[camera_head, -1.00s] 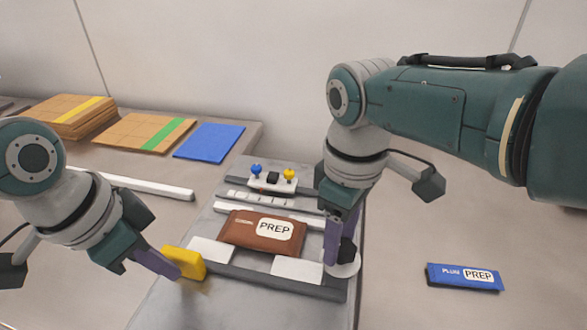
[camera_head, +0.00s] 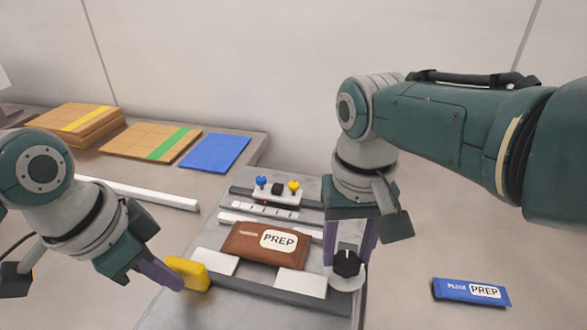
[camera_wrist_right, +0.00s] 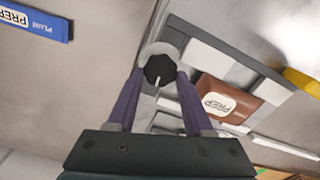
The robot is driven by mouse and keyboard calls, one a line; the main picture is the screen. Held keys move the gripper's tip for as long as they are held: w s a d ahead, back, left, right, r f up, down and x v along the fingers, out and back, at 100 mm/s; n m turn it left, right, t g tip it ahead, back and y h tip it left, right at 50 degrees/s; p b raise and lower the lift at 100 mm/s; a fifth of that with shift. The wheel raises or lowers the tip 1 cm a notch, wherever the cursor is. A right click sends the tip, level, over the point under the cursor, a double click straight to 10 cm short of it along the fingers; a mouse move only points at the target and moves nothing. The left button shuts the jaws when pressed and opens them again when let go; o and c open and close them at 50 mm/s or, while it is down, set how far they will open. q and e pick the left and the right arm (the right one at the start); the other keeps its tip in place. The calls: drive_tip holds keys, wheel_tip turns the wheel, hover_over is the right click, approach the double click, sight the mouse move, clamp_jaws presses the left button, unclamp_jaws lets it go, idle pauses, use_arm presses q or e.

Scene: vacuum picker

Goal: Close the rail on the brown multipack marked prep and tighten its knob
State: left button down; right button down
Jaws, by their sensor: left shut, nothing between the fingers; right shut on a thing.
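The brown multipack (camera_head: 252,240) with the white PREP label lies between rails on the grey fixture; it also shows in the wrist view (camera_wrist_right: 226,98). Two white pads on the front rail (camera_head: 262,293) meet its front edge. A yellow block (camera_head: 197,274) sits at that rail's left end. My left gripper (camera_head: 176,285) is shut and empty, its fingers against the block's left side. The black knob (camera_head: 347,263) stands on a round white base at the rail's right end. My right gripper (camera_wrist_right: 159,82) is shut on the knob, pointing down, one finger on each side.
Blue and yellow buttons on a small panel (camera_head: 277,199) stand behind the multipack. A blue plum packet (camera_head: 455,291) marked PREP lies to the right. Cardboard stacks (camera_head: 145,142) and a blue sheet (camera_head: 213,153) lie at the back left. The surface right of the fixture is mostly clear.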

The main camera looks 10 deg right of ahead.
sight(346, 260)
use_arm(q)
drive_tip(key=shift+w+d+r, duration=0.15)
drive_tip(key=shift+d, duration=0.05)
use_arm(e)
drive_tip(key=shift+s+a+m, duration=0.15)
drive_tip(key=shift+m, duration=0.55)
drive_tip(key=shift+c, duration=1.5)
unclamp_jaws()
use_arm(q)
drive_tip(key=shift+a, duration=0.1)
use_arm(e)
drive_tip(key=shift+r, duration=0.65)
wheel_tip(346, 260, up, 11)
drive_tip(key=shift+f, duration=0.2)
drive_tip(key=shift+r, duration=0.1)
